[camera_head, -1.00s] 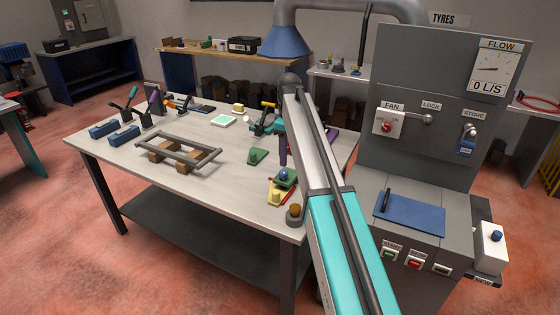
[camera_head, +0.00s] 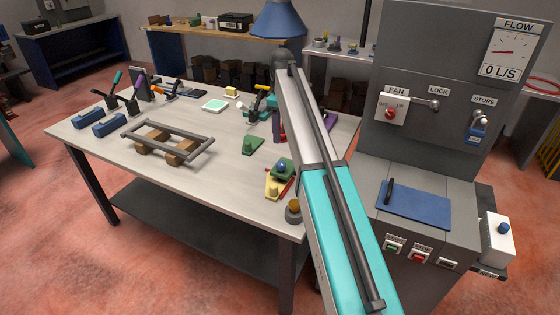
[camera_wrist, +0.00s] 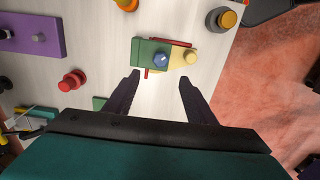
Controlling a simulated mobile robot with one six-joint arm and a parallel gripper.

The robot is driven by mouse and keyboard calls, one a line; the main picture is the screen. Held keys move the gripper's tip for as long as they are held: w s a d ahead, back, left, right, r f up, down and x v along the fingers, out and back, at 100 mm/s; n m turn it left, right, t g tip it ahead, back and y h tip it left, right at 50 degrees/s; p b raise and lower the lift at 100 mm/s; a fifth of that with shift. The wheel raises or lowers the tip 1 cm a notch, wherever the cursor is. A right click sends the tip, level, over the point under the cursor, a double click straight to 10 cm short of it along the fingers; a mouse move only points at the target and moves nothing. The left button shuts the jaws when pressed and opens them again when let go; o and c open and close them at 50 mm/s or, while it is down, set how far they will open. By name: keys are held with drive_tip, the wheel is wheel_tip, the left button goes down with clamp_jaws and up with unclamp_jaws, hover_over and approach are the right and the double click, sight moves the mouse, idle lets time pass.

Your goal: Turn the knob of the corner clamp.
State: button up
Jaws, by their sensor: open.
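The likely corner clamp has a green block (camera_head: 288,165) and a yellow block (camera_head: 276,187) with red bars beside them, near the front right of the workbench. A round blue knob (camera_wrist: 159,58) tops the green block in the wrist view; a pale yellow knob (camera_wrist: 190,57) tops the yellow block. My gripper (camera_wrist: 158,80) is open and empty. Its two dark fingers are apart in the wrist view, with the blue knob beyond their tips, roughly centred between them. No contact shows. In the head view my arm hides most of the gripper.
An orange-topped grey knob (camera_head: 293,207) stands by the bench corner. A red knob (camera_wrist: 73,80) and a purple plate (camera_wrist: 30,36) lie left in the wrist view. The bar frame (camera_head: 168,143) sits on the bench (camera_head: 215,190). A grey control cabinet (camera_head: 435,65) stands at the right.

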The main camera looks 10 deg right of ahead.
sight(281, 163)
drive_tip(key=shift+f, duration=0.15)
drive_tip(key=shift+s+f+p, duration=0.1)
drive_tip(key=shift+f+p, duration=2.25)
drive_tip(key=shift+f, duration=4.4)
drive_tip(key=shift+a, duration=0.1)
drive_tip(key=c, duration=1)
